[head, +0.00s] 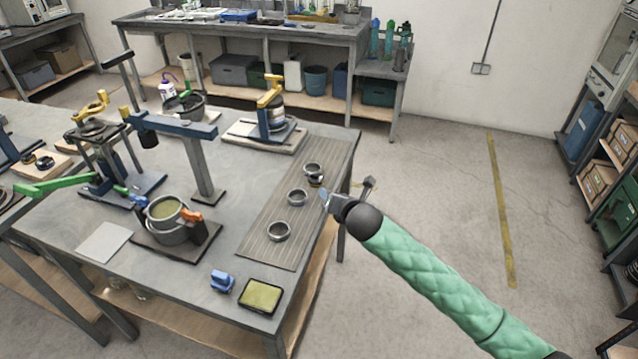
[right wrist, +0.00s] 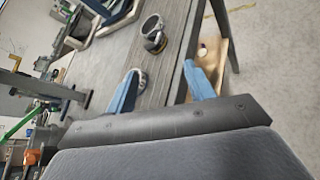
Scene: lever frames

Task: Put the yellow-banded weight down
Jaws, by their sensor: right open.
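The yellow-banded weight (head: 316,181) is small and dark and sits on the ribbed mat (head: 262,222), close against the far grey ring (head: 312,168). It also shows in the right wrist view (right wrist: 155,42), beyond my fingers; whether it overlaps the ring's rim I cannot tell. My right gripper (head: 325,199) is open and empty over the mat's right edge, nearer than the weight and apart from it. Its two blue fingers show in the right wrist view (right wrist: 160,88). The middle grey ring (head: 297,197) lies just left of it. My left gripper is not in view.
A near grey ring (head: 279,231) lies on the mat. Lever frames stand on the table (head: 245,170), one with a yellow handle (head: 270,91), one holding a pot (head: 168,220). A blue block (head: 222,281) and yellow-green pad (head: 260,296) lie at the front edge. Floor right is clear.

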